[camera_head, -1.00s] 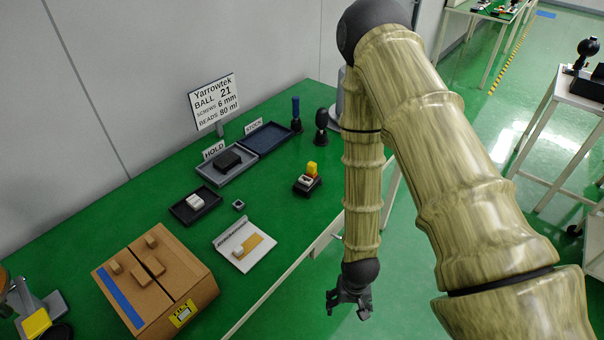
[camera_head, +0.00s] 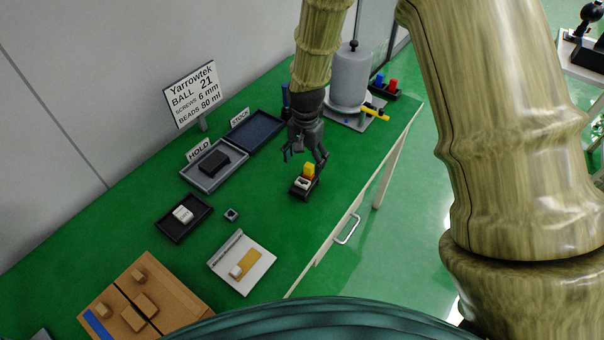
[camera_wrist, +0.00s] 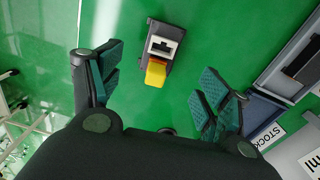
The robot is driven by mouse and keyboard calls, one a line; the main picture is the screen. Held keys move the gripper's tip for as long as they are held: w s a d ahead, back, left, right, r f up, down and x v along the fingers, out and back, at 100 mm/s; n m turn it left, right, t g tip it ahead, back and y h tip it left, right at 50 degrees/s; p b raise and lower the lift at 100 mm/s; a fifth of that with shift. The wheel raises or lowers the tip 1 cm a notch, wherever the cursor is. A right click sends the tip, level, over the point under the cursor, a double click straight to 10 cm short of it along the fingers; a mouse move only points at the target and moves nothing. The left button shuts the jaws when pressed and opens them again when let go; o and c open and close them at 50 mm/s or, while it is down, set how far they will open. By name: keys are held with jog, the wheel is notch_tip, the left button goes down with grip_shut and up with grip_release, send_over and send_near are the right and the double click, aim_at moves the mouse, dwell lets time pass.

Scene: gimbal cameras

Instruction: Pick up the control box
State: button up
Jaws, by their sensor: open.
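A small dark box with a white-framed part and a yellow block on top (camera_head: 304,183) appears to be the control box. It stands on the green tabletop, right of the trays. In the wrist view it (camera_wrist: 160,48) lies between and beyond the spread fingers, with its yellow end toward the gripper. My gripper (camera_head: 305,158) is open and empty, pointing down just above and behind the box in the head view. I see no contact between fingers and box.
A grey HOLD tray (camera_head: 190,175) holds a black box. A blue STOCK tray (camera_head: 258,132) lies behind. A grey cylinder (camera_head: 349,75) stands at the back right. A white tray (camera_head: 262,272) and cardboard box (camera_head: 165,290) are nearer. Green tabletop around the control box is clear.

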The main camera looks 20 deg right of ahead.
aim_at(305, 179)
jog(key=shift+w+a+f, duration=0.25)
jog(key=shift+w, duration=0.05)
jog(key=shift+s+d+f+p, duration=0.15)
jog(key=shift+s+f+p, duration=0.25)
jog(key=shift+s, duration=0.15)
jog(key=shift+s+d+f+p, duration=0.15)
jog(key=shift+s+f+p, duration=0.15)
jog(key=shift+s, duration=0.2)
jog(key=shift+s+d+f, duration=0.1)
jog(key=shift+f, duration=0.3)
jog(key=shift+w+f, duration=0.95)
jog(key=shift+f, duration=0.25)
jog(key=shift+s+p, duration=0.35)
jog(key=shift+p, duration=0.1)
jog(key=shift+s+f+p, duration=0.15)
jog(key=shift+f+p, duration=0.1)
jog(key=shift+p, duration=0.05)
jog(key=f, duration=0.1)
jog(key=w+f+p, duration=0.1)
jog(key=shift+a+f, duration=0.2)
jog(key=shift+f, duration=0.15)
jog(key=shift+s+f+p, duration=0.2)
jog(key=shift+f+p, duration=0.2)
jog(key=shift+f, duration=0.25)
jog(key=shift+w+f, duration=0.1)
jog(key=shift+f, duration=0.1)
jog(key=shift+r, duration=0.1)
jog(key=c, duration=1.2)
